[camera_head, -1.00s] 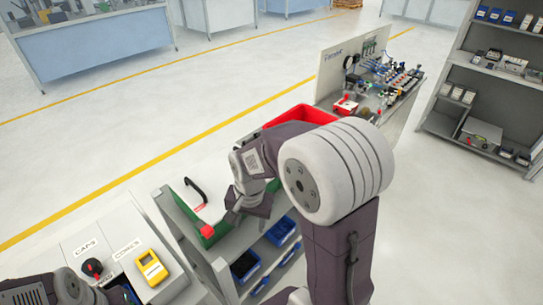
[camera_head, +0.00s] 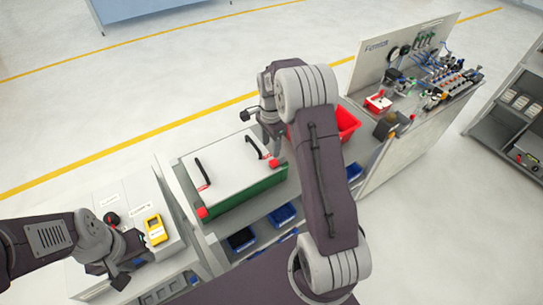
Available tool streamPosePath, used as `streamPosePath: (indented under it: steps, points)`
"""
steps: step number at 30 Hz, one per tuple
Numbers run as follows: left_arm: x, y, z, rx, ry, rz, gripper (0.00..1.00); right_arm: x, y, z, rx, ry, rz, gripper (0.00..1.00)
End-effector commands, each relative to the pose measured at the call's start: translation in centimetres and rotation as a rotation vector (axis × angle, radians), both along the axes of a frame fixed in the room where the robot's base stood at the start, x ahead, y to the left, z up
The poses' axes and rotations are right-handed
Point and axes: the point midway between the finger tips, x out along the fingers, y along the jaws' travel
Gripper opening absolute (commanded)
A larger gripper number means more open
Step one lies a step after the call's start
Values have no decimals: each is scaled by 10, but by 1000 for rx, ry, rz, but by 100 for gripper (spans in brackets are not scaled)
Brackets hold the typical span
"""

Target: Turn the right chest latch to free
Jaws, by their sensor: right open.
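The chest (camera_head: 240,199) is a green box with a pale lid (camera_head: 222,168) and two black handles. Its right latch (camera_head: 274,163) is a red knob at the lid's right front corner. The left latch (camera_head: 202,212) is a similar red knob at the left front corner. My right gripper (camera_head: 262,134) is open and empty above the lid's right side, close behind the right latch. Whether it touches the latch or handle cannot be told. My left gripper (camera_head: 133,262) looks open and empty, low at the left near the yellow device.
A yellow device (camera_head: 155,229) and a red-topped black knob (camera_head: 111,219) are on the left cabinet. A red bin (camera_head: 347,124) stands right of the chest, partly behind my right arm. Blue bins (camera_head: 282,213) sit on the shelf below. A fittings panel stands farther right.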

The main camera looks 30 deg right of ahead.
Motion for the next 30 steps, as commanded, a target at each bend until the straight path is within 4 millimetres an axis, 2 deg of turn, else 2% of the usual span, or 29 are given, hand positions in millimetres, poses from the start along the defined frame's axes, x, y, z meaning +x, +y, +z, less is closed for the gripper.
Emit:
streamPosePath:
  steps: [12,16,23,28,29,30]
  points:
    - [0,0,34,0,0,0,36,-1,-1,-73,1,3,1,49]
    - [0,0,36,0,0,0,36,-1,-1,-84,0,1,1,49]
    - [0,0,35,0,0,0,36,0,-1,-87,0,-1,1,49]
    - [0,0,35,0,0,0,36,0,-1,-86,0,0,1,5]
    - [0,0,35,0,0,0,36,0,-1,-86,0,0,1,0]
    - [0,0,35,0,0,0,36,0,-1,-86,-1,0,1,0]
